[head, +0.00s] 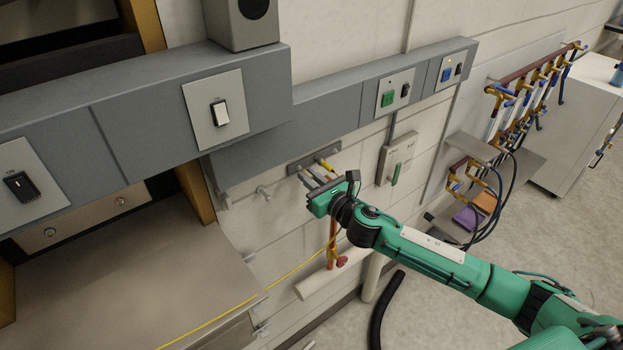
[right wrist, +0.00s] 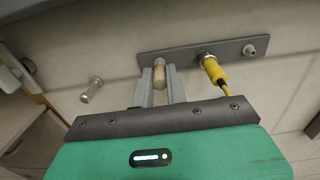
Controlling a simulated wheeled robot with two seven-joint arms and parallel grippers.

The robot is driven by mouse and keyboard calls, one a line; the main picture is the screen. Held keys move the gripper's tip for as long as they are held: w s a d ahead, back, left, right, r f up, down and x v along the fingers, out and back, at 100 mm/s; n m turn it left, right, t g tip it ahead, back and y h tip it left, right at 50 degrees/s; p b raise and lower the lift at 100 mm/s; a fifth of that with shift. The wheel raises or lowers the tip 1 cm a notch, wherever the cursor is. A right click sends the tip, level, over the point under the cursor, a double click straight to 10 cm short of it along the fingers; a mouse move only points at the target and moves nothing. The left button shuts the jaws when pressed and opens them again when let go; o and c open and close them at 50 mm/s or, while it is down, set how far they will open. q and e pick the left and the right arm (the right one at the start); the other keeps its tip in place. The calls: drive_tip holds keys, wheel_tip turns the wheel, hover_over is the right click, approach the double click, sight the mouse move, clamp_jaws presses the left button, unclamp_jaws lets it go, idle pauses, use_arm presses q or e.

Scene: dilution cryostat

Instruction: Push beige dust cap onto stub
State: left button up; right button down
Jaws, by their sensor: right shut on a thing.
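My right gripper (head: 313,179) reaches up to a grey wall plate (head: 302,163) in the head view. In the right wrist view the jaws (right wrist: 158,74) are shut on the beige dust cap (right wrist: 160,79), a short cylinder between the two grey fingers. The cap lines up with the left metal stub (right wrist: 159,62) on the plate (right wrist: 225,49). Its far end meets or nearly meets the stub; I cannot tell how far it is on. In the head view the cap is too small to make out. My left gripper is not in view.
A yellow plug (right wrist: 214,71) with a yellow cable sits on the plate's middle fitting, right beside my right finger. A bare stub (right wrist: 249,49) is at the plate's right end. A metal peg (right wrist: 92,90) sticks out at left. A grey wall duct (head: 330,110) runs above.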

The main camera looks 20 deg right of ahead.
drive_tip(key=shift+r, duration=0.1)
drive_tip(key=shift+w+a+p, duration=0.1)
drive_tip(key=shift+w+p, duration=0.15)
drive_tip(key=shift+p, duration=0.05)
idle(0.4)
drive_tip(key=shift+w+a, duration=0.2)
drive_tip(key=shift+w, duration=0.25)
drive_tip(key=shift+w, duration=0.15)
idle(0.4)
drive_tip(key=c, duration=1.3)
unclamp_jaws()
drive_tip(key=shift+w, duration=0.1)
drive_tip(key=v, duration=0.8)
drive_tip(key=shift+s, duration=0.35)
